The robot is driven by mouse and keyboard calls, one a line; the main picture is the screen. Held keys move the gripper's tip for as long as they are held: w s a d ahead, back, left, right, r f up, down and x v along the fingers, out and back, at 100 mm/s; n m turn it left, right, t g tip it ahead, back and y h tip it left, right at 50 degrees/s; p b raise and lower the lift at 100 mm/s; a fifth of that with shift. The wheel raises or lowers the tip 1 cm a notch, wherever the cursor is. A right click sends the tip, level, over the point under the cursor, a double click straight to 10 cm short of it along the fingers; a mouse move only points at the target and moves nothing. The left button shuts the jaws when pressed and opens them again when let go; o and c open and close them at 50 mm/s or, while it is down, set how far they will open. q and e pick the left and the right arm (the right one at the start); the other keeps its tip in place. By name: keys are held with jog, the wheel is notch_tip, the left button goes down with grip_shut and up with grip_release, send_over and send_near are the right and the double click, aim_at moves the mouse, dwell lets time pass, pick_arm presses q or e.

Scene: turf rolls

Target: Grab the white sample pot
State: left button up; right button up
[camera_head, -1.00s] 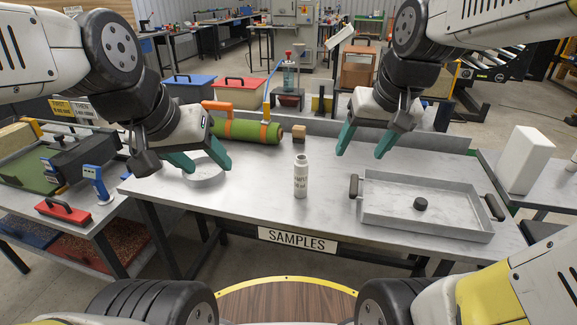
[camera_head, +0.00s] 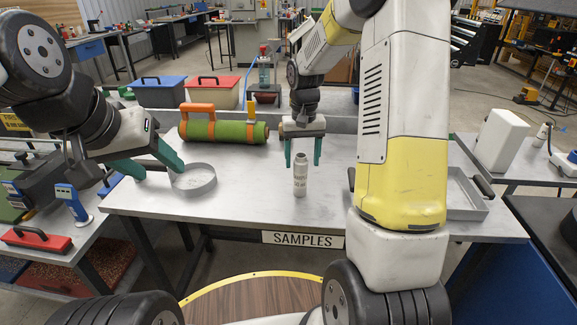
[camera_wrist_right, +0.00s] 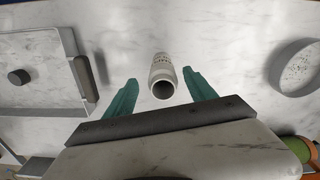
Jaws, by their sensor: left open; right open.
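The white sample pot (camera_head: 300,180) stands upright near the middle of the table, with dark lettering on its side. In the right wrist view the pot (camera_wrist_right: 163,70) shows its dark round top between the fingers. My right gripper (camera_head: 302,164) is open, its green fingers pointing down on either side of the pot's upper part. The gripper (camera_wrist_right: 160,80) shows a gap on both sides of the pot, and no contact is visible. My left gripper (camera_head: 164,171) is open and empty beside the round grey dish (camera_head: 204,188).
A green turf roll (camera_head: 228,132) with an orange handle lies at the back of the table. A grey tray (camera_head: 466,196) is partly behind my right arm; the wrist view shows a black knob (camera_wrist_right: 19,77) in it. The table front around the pot is clear.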

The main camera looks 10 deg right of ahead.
aim_at(300, 177)
notch_tip(300, 177, down, 8)
jog(key=shift+w+a+r, duration=0.15)
jog(key=shift+r, duration=0.05)
grip_shut()
dwell(0.4)
jog(key=shift+r, duration=0.15)
